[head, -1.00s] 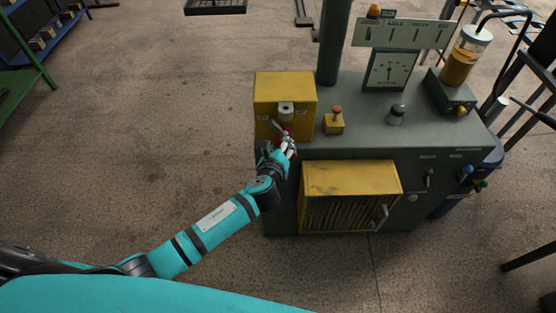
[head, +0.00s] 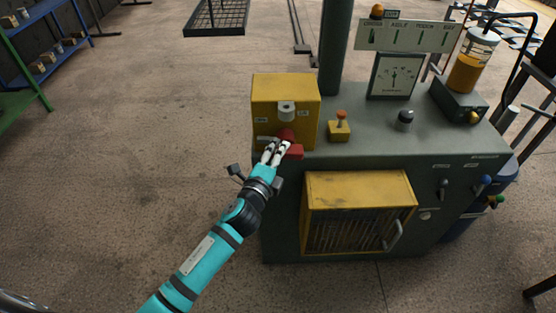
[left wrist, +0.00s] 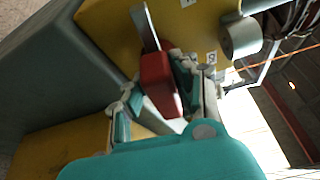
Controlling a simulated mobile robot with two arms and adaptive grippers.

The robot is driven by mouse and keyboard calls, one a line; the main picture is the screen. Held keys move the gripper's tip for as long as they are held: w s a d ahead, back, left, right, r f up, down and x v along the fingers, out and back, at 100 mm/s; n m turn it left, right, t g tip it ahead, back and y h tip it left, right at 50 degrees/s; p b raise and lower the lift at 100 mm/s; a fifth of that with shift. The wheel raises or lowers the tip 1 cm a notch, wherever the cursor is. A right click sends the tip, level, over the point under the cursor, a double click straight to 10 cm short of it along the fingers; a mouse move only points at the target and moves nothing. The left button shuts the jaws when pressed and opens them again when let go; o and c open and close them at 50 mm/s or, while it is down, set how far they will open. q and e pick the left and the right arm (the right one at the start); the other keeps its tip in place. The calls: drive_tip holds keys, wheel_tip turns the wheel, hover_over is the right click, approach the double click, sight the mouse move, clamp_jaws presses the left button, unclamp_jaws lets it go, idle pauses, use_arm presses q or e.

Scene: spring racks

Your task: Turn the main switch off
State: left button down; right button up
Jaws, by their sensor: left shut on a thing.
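The main switch is a yellow box (head: 285,92) at the left end of the grey machine, with a red hub and a red handle (head: 295,152) on its front. A grey bar sticks out to the left of the hub. My left gripper (head: 274,151) is at the handle, with its fingers shut on it and hiding part of it. In the left wrist view the red handle (left wrist: 157,80) sits between the two fingers, and the grey bar (left wrist: 145,28) runs beyond it. The small labels on the box are too small to read. My right gripper is out of view.
On the grey machine top (head: 365,135) stand a small yellow base with a red-topped lever (head: 340,128), a dark knob (head: 404,121), a gauge (head: 393,75) and an amber jar (head: 473,62). A yellow grille housing (head: 358,213) juts out below.

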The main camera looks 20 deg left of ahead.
use_arm(q)
drive_tip(key=shift+w+a+n+t+b, duration=0.1)
drive_tip(key=shift+n+t+b, duration=0.2)
drive_tip(key=shift+n+b, duration=0.35)
drive_tip(key=shift+r, duration=0.1)
drive_tip(key=c, duration=1.2)
unclamp_jaws()
drive_tip(key=shift+c, duration=0.2)
drive_tip(key=shift+o, duration=1)
drive_tip(key=shift+f, duration=0.2)
drive_tip(key=s+a, duration=0.1)
drive_tip(key=s, duration=1)
drive_tip(key=shift+s+a, duration=0.15)
drive_tip(key=shift+s, duration=0.25)
